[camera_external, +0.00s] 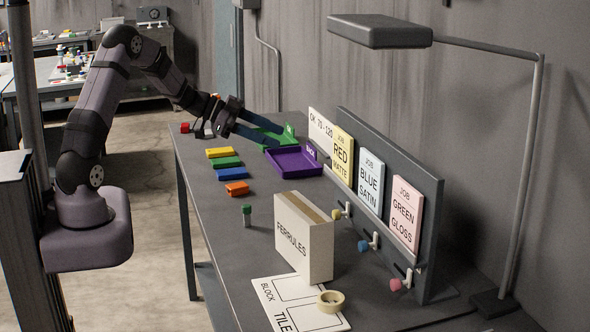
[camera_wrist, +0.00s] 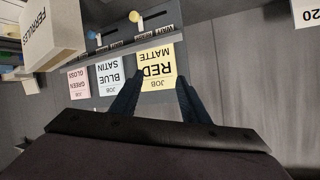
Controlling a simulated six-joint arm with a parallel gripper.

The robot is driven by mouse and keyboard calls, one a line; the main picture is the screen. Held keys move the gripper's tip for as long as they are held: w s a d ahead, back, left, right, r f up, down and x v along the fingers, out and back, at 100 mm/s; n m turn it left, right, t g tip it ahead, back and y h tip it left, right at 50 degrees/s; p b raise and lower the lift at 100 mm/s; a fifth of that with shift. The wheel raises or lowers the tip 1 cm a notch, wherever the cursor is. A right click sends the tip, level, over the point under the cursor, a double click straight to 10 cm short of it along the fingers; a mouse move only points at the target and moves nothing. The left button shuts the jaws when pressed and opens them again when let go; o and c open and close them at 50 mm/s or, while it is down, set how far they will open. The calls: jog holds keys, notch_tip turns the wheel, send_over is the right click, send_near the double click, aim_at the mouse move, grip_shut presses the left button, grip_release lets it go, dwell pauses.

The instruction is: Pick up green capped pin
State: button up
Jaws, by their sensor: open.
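The green capped pin (camera_external: 247,215) stands upright on the grey table in the external view, left of the ferrules box. It has a green cap on a grey body. My gripper (camera_external: 280,138) is over the far part of the table, near the purple tray, well away from the pin. Its two blue fingers are apart with nothing between them. In the wrist view my gripper (camera_wrist: 155,85) faces the job cards on the board. I cannot make out the pin in the wrist view.
The ferrules box (camera_external: 303,240) stands close to the pin's right. Several coloured blocks (camera_external: 232,174) lie beyond the pin, and a purple tray (camera_external: 292,173) lies farther back. A tape roll (camera_external: 331,301) rests on a printed sheet. A lamp (camera_external: 380,32) overhangs the card board (camera_external: 434,230).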

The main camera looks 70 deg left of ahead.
jog(key=s+f+m+g+h, duration=0.2)
jog(key=s+f+h, duration=0.25)
jog(key=s, duration=0.55)
send_near(247, 213)
jog(key=shift+h, duration=0.25)
jog(key=w, duration=0.1)
jog(key=w+d+f, duration=0.1)
jog(key=w, duration=0.1)
jog(key=w+d+f, duration=0.1)
jog(key=shift+w+d, duration=0.1)
jog(key=shift+w, duration=0.3)
jog(key=shift+w+f, duration=0.1)
jog(key=shift+f, duration=0.35)
jog(key=shift+p+x, duration=0.45)
jog(key=shift+x, duration=0.4)
jog(key=shift+w+d+f+g, duration=0.1)
jog(key=shift+d+g, duration=0.15)
jog(key=shift+g, duration=0.05)
jog(key=shift+w+d+p, duration=0.45)
jog(key=shift+d+p, duration=0.1)
jog(key=shift+p, duration=0.25)
jog(key=p+x, duration=0.2)
jog(key=shift+w+d, duration=0.25)
jog(key=shift+w, duration=0.05)
jog(key=shift+w+d+f, duration=0.3)
jog(key=shift+w+f, duration=0.05)
jog(key=shift+w, duration=0.05)
